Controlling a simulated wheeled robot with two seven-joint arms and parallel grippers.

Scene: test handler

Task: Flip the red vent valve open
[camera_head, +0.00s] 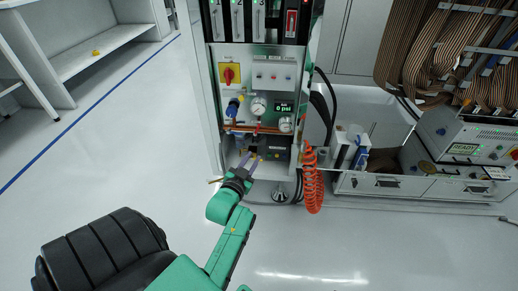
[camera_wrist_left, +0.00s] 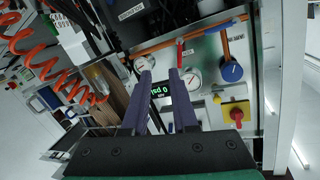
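The red vent valve (camera_head: 257,128) shows as a small red lever on the copper pipe at the lower part of the handler's panel. In the left wrist view the red lever (camera_wrist_left: 180,52) stands beyond the fingertips, roughly along the picture's vertical, between two gauges. My left gripper (camera_head: 249,160) is in front of and below the pipe in the head view. Its two purple fingers (camera_wrist_left: 163,73) are apart, with nothing between them, and do not appear to touch the lever. My right gripper is not in view.
The pressure display (camera_head: 285,107) reads 0 psi beside a round gauge (camera_head: 258,106). A blue regulator knob (camera_head: 233,106) and a red-and-yellow switch (camera_head: 229,74) are to the left. An orange coiled hose (camera_head: 312,180) hangs on the right. The floor in front is clear.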

